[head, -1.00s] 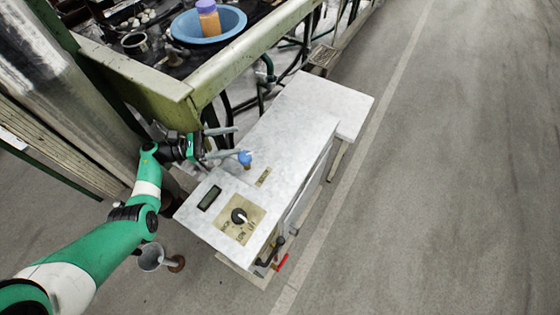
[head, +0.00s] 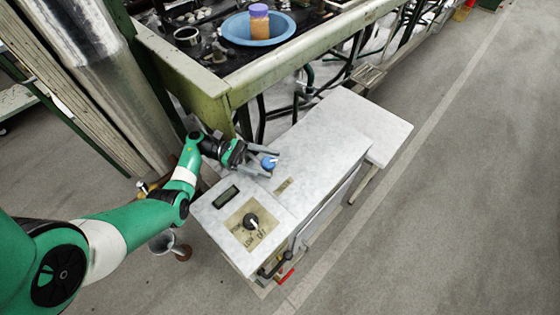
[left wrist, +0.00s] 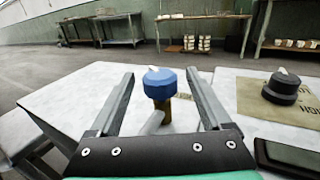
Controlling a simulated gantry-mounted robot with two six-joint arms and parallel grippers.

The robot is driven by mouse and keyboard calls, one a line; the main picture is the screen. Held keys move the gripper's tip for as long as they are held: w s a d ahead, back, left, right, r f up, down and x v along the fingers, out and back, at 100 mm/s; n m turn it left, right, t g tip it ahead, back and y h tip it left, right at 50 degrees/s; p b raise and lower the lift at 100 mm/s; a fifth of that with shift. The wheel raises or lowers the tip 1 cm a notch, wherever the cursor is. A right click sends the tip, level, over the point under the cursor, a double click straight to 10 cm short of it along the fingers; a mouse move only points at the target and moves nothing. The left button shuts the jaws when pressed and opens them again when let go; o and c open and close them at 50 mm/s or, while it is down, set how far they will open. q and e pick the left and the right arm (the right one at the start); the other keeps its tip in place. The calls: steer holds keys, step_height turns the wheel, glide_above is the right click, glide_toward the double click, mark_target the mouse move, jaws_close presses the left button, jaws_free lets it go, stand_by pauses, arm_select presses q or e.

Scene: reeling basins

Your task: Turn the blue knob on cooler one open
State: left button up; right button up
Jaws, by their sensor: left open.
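The blue knob (head: 269,162) stands on a short brass stem on the white top of the cooler (head: 320,150). In the left wrist view the blue knob (left wrist: 160,82) shows between the two fingers, near their tips, with a white mark on its top. My left gripper (head: 268,161) is open, one finger on each side of the knob. In the left wrist view the gripper (left wrist: 160,85) shows gaps between both fingers and the knob. My right gripper is not in view.
A black dial (head: 250,221) on a tan plate and a dark display (head: 225,197) sit on the cooler's near end. A green-framed bench with a blue basin (head: 258,28) stands behind. A red-handled valve (head: 286,275) is at the near side. The floor at right is clear.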

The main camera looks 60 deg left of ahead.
arm_select(q)
steer(key=x, duration=0.4)
jaws_close()
stand_by(0.4)
